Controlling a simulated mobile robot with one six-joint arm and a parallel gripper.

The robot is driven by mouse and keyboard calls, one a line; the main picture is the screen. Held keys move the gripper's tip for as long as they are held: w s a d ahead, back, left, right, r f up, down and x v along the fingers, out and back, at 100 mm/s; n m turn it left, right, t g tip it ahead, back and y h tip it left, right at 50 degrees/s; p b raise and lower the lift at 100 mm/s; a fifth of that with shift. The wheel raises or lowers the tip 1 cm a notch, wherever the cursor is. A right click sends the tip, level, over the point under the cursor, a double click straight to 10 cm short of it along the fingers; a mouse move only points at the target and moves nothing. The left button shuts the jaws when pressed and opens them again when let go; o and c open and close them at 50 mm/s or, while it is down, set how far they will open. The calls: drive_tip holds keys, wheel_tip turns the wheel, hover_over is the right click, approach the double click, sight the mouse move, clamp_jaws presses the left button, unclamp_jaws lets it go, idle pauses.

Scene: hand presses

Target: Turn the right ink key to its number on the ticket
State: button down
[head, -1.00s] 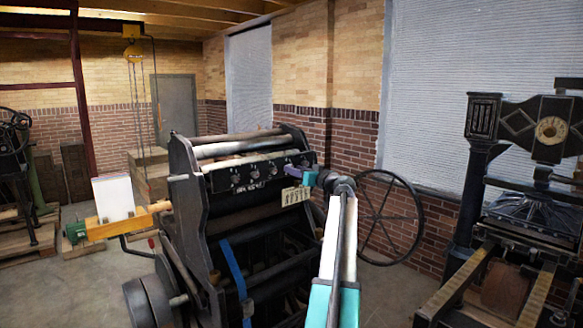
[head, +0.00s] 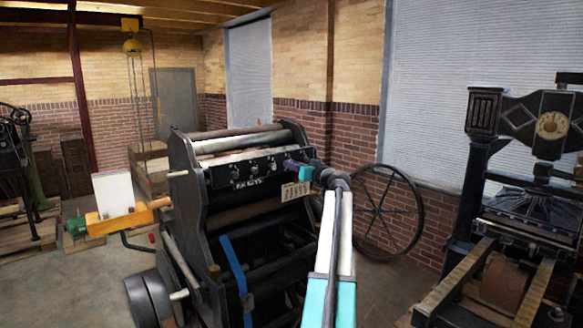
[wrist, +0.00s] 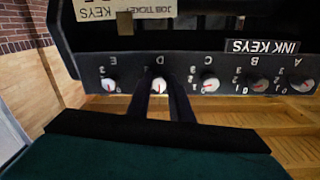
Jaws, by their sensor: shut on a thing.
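The press's black ink key rail (wrist: 225,68) carries a row of white knobs lettered A to E, upside down in the wrist view. My gripper (wrist: 165,98) has its two dark fingers shut on the D key (wrist: 159,84), with its white face and red mark showing between them. The red mark runs roughly up and down in the picture; its exact number is unclear. The E key (wrist: 109,84) and C key (wrist: 210,85) stand free on either side. The job ticket (wrist: 125,10) is cut off at the top; it also shows in the head view (head: 295,191), too small to read.
The ink key press (head: 205,190) stands in front of me. A large spoked wheel (head: 387,210) is to its right, with another hand press (head: 510,200) farther right. A yellow wooden piece with white paper (head: 113,195) is at left.

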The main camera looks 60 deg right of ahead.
drive_tip(key=shift+w+r, duration=0.15)
drive_tip(key=shift+w, duration=0.15)
drive_tip(key=shift+m+b, duration=0.5)
drive_tip(key=shift+b, duration=0.15)
drive_tip(key=shift+r+m+b, duration=0.2)
drive_tip(key=shift+m+b, duration=1.55)
drive_tip(key=shift+m, duration=1.55)
drive_tip(key=c, duration=1.6)
unclamp_jaws()
drive_tip(key=shift+w+a+f, duration=0.1)
drive_tip(key=shift+w, duration=0.05)
drive_tip(key=shift+f, duration=0.1)
